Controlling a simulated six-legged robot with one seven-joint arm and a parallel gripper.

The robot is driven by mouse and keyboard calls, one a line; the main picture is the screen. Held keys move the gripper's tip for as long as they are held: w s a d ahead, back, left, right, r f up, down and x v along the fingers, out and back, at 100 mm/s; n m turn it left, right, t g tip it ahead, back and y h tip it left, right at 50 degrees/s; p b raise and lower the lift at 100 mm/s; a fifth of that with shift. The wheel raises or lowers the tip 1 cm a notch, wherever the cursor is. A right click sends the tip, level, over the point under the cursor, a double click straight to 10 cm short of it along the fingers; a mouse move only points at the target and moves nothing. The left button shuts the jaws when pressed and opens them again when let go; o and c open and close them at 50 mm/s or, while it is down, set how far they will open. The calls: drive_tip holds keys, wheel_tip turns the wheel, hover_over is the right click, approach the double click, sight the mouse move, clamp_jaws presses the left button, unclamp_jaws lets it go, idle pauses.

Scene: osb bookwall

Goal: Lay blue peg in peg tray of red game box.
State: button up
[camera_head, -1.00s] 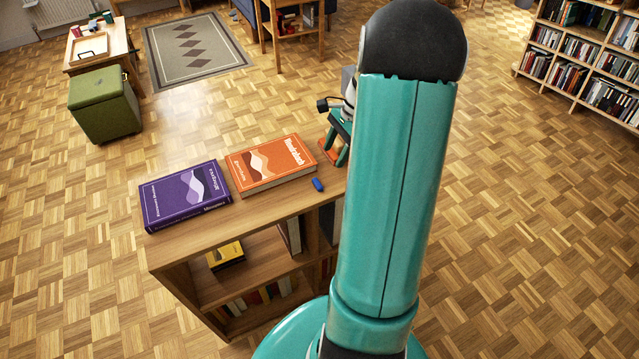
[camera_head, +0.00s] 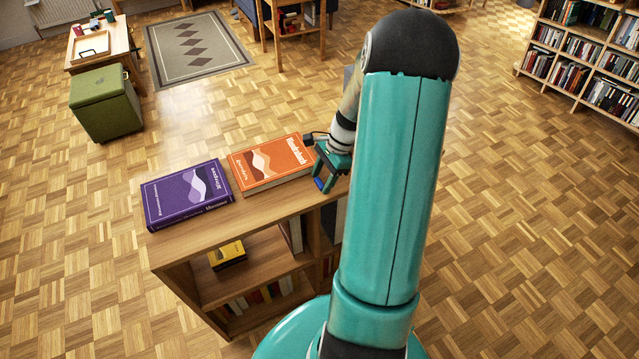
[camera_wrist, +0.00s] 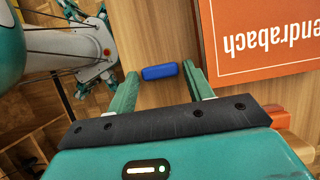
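The blue peg (camera_wrist: 160,72) lies on the wooden top of the low bookcase, beside the orange book. It shows between the two green fingers of my gripper (camera_wrist: 159,77), which are open with a gap on each side of it. In the head view my gripper (camera_head: 324,176) is low over the bookcase top, and a bit of the blue peg (camera_head: 319,184) shows beneath it. A small orange-red thing (camera_wrist: 278,114) is partly hidden behind my gripper in the wrist view. I cannot tell whether it is the red game box; its peg tray is not discernible.
The orange book (camera_head: 268,163) and the purple book (camera_head: 187,195) lie flat on the bookcase top (camera_head: 262,207). A yellow box (camera_head: 228,254) sits on a shelf below. A green stool (camera_head: 106,103) and small table (camera_head: 91,51) stand far left. Open floor surrounds the bookcase.

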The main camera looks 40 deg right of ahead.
drive_tip(key=c, duration=0.7)
drive_tip(key=shift+r, duration=0.15)
